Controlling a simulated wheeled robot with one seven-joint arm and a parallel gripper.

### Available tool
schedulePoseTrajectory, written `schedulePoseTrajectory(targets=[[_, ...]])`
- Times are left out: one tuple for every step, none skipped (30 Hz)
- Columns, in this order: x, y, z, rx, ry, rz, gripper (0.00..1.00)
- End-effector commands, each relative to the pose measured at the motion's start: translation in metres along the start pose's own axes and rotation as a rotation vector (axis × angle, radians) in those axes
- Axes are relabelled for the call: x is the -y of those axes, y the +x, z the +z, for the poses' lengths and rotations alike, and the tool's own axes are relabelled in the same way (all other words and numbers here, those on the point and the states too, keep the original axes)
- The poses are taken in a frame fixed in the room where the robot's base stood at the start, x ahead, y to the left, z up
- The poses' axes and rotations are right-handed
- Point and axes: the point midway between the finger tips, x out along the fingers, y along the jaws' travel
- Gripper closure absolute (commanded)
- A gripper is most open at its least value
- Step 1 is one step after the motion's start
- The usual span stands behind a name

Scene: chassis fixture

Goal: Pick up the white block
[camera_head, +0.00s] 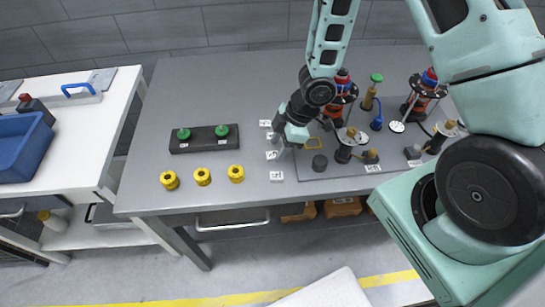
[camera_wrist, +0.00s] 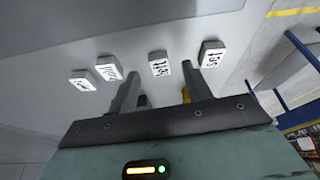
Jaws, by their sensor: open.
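Several small white blocks with dark lettering lie in a row on the grey table. In the head view, one white block (camera_head: 265,123) is at the far end, another (camera_head: 271,155) is beside my gripper and one (camera_head: 276,176) is nearest the front edge. My gripper (camera_head: 282,150) is low over the row, with its fingertips partly hidden. In the wrist view, my gripper (camera_wrist: 158,82) is open and empty. One white block (camera_wrist: 159,63) shows between the fingers, another (camera_wrist: 109,67) left of them and one (camera_wrist: 212,54) to the right. I cannot tell which block the task names.
A fixture plate (camera_head: 310,186) with red-topped parts and dark cylinders is right of the blocks. A black holder (camera_head: 200,146) with green knobs and several yellow rings (camera_head: 203,176) are to the left. A blue bin (camera_head: 22,150) is on the white side table.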

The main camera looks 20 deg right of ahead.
Motion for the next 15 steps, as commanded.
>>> schedulePoseTrajectory(targets=[[0.001,0.009,-0.001,0.000,-0.001,-0.004,0.51],[0.001,0.012,0.000,0.000,0.000,-0.003,0.51],[0.001,0.015,0.000,0.000,-0.002,-0.003,0.51],[0.001,0.017,-0.001,0.000,-0.001,-0.002,0.51],[0.000,0.019,-0.001,0.000,0.000,-0.001,0.51],[0.000,0.020,0.000,-0.001,0.000,0.000,0.51],[0.000,0.020,0.000,-0.001,0.000,0.000,0.51],[0.000,0.020,0.000,-0.001,0.000,0.000,0.51],[0.000,0.020,0.000,-0.001,0.000,0.001,0.51],[0.000,0.020,0.000,-0.001,0.000,0.001,0.51],[0.000,0.020,0.000,-0.001,0.000,0.001,0.51],[0.000,0.020,0.000,-0.001,0.000,0.001,0.51],[0.000,0.020,0.000,-0.001,0.000,0.000,0.56],[0.000,0.020,0.000,-0.001,0.000,0.000,0.65],[0.000,0.020,0.000,-0.001,0.000,0.000,0.76]])
